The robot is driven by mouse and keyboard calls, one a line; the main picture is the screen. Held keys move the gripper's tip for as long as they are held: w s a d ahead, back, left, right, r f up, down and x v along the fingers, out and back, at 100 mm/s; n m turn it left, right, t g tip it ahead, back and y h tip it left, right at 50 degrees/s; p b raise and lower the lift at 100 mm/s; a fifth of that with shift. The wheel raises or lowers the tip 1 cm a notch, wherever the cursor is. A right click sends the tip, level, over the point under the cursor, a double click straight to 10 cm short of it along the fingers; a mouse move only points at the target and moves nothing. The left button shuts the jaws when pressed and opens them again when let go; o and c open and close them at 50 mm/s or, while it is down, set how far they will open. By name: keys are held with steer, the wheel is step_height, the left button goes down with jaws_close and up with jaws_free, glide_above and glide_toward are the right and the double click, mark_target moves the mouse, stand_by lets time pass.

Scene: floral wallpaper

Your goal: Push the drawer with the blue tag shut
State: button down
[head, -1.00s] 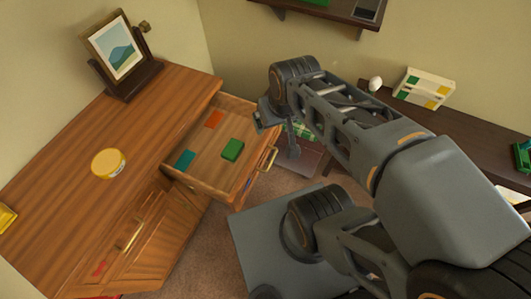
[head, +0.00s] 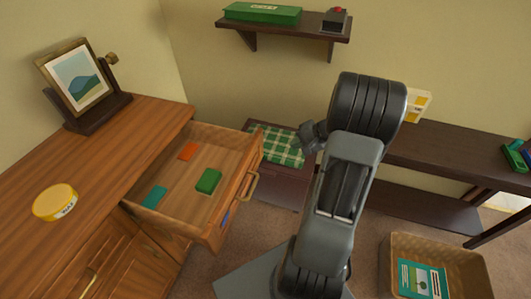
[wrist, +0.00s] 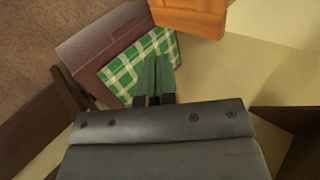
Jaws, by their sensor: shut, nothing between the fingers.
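The open drawer (head: 218,234) sticks out of the wooden cabinet (head: 100,135) in the head view. A small blue tag (head: 226,218) shows on its front, below the brass handle (head: 246,190). Inside the drawer lie an orange block (head: 188,152), a green block (head: 208,181) and a teal block (head: 154,197). My gripper (wrist: 153,68) is shut and empty in the wrist view, above the plaid cloth. An orange-brown wooden piece, perhaps the drawer's corner, shows at that view's top. In the head view my arm stands right of the drawer, apart from it; the fingertips are hard to make out.
A dark chest with a green plaid cloth (head: 277,146) stands behind the drawer. A yellow tin (head: 55,203) and a picture frame (head: 75,78) stand on the cabinet. A wall shelf (head: 286,23), a dark table (head: 455,167) and a basket (head: 473,262) are to the right.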

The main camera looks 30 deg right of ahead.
mark_target(259, 150)
steer(key=shift+n, duration=0.4)
steer(key=x, duration=0.4)
steer(key=r+x, duration=0.1)
steer(key=x, duration=0.3)
steer(key=w+a+x, duration=0.1)
steer(key=x, duration=0.2)
steer(key=shift+w+a+r+b, duration=0.1)
steer(key=shift+w+a+b, duration=0.2)
steer(key=shift+w+b, duration=0.1)
steer(key=shift+w+a, duration=0.5)
